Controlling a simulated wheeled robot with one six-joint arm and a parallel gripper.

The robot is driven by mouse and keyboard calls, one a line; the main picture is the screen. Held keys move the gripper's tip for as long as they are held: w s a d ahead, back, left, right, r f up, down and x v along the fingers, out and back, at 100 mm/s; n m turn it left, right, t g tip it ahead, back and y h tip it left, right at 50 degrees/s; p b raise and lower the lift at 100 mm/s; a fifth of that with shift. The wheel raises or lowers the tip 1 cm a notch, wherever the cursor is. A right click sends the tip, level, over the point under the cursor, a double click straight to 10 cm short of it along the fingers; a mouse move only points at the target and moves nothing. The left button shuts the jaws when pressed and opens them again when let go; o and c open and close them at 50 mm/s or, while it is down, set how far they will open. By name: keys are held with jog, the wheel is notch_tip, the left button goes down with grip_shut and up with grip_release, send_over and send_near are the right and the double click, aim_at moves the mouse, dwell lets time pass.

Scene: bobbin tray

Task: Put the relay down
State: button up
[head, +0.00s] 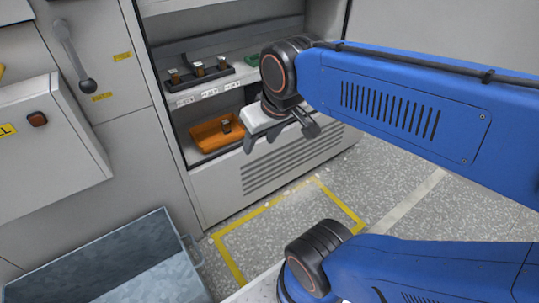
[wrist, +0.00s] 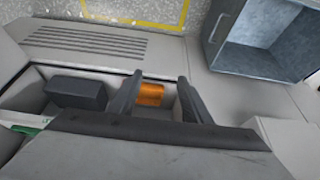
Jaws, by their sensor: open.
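A small dark relay with a pale top (head: 226,125) stands in the orange tray (head: 205,138) on the lower shelf of the cabinet. My gripper (head: 281,134) is open, with nothing visible between its fingers, to the right of the tray in the head view. In the wrist view, part of the orange tray (wrist: 150,96) shows between the two spread fingers (wrist: 159,80). The relay cannot be made out in that view. Several similar relays (head: 198,68) stand in a dark rack (head: 215,79) on the upper shelf.
A green item (head: 251,60) lies on the upper shelf, right of the rack. A dark block (wrist: 76,93) shows beside the tray in the wrist view. An open blue-grey bin (head: 120,255) stands on the floor at front left. Yellow tape (head: 240,220) marks clear floor before the cabinet.

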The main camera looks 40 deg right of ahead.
jog(key=s+f, duration=0.2)
jog(key=s, duration=0.1)
jog(key=shift+s+d+f, duration=0.1)
jog(key=shift+s+f, duration=0.15)
jog(key=shift+f, duration=0.15)
